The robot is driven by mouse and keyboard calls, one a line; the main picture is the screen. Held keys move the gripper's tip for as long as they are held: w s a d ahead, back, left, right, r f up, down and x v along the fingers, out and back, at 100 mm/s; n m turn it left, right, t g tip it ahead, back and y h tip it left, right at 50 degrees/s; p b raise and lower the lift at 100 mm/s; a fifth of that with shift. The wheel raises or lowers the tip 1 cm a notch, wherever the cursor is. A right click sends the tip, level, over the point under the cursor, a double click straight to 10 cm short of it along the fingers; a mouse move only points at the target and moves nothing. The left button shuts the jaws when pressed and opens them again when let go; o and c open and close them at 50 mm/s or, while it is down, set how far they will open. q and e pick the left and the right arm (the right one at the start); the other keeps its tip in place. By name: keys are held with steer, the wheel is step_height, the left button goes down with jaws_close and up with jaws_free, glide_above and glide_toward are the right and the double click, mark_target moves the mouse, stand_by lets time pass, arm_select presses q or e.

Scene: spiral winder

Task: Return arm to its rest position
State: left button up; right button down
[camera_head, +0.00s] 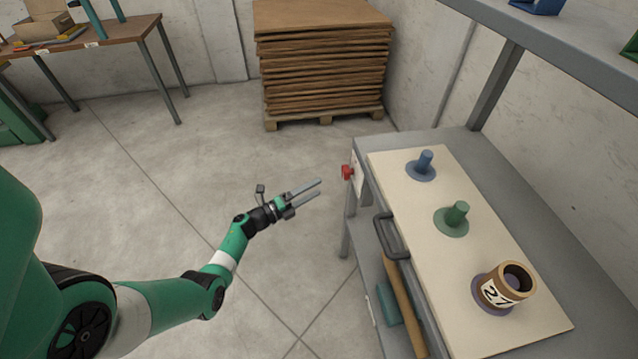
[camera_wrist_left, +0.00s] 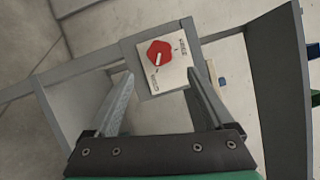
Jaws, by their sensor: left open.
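My left arm (camera_head: 160,305) is green and reaches in from the left of the head view. Its gripper (camera_head: 320,188) is open and empty, held in the air left of the workbench. The two fingers (camera_wrist_left: 162,100) also stand apart in the left wrist view, with nothing between them. Beyond them is a red knob (camera_wrist_left: 159,53) on a white plate at the bench end. The knob also shows in the head view (camera_head: 347,172), a short way right of the fingertips and apart from them. My right gripper is not in view.
The bench has a cream board (camera_head: 400,172) with a blue peg (camera_head: 426,160), a green peg (camera_head: 457,213) and a numbered tan ring (camera_head: 497,291). A grey handle (camera_head: 383,240) juts from its near side. Stacked sheets (camera_head: 322,60) stand behind. The floor around my arm is clear.

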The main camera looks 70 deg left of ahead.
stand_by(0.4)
